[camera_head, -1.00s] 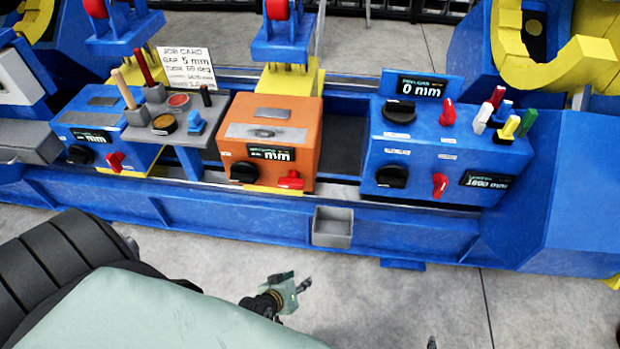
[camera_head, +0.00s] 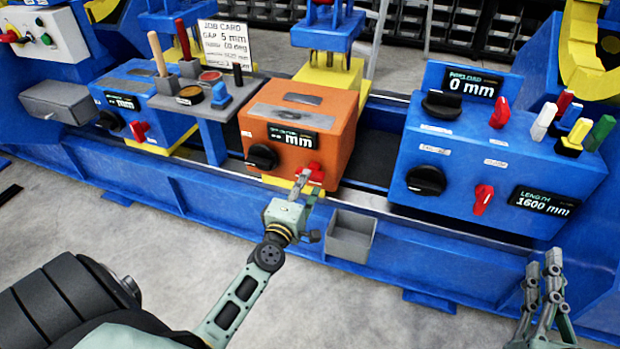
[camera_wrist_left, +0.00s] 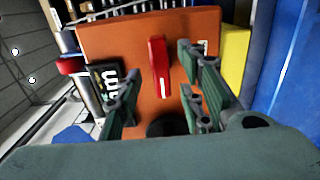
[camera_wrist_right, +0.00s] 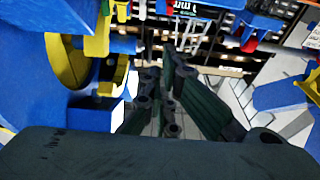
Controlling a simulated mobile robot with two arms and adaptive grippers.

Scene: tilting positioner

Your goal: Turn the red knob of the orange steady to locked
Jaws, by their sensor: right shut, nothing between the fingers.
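The orange steady (camera_head: 305,112) stands on the blue bed in the middle of the head view. Its red knob (camera_head: 313,171) is low on the front face, right of a black knob (camera_head: 262,157). My left gripper (camera_head: 303,186) is right in front of the red knob. In the left wrist view the red knob (camera_wrist_left: 159,68) appears between the spread, open fingers (camera_wrist_left: 160,92), with space on both sides; contact is not visible. The fingers partly hide the knob in the head view. My right gripper (camera_head: 542,260) is shut and empty at lower right, away from the steady.
A blue box (camera_head: 500,165) with knobs and colored pegs stands to the right. A small grey bin (camera_head: 351,236) hangs on the bed's front just right of my left gripper. A grey tool shelf (camera_head: 205,103) and a smaller blue unit (camera_head: 145,80) are left.

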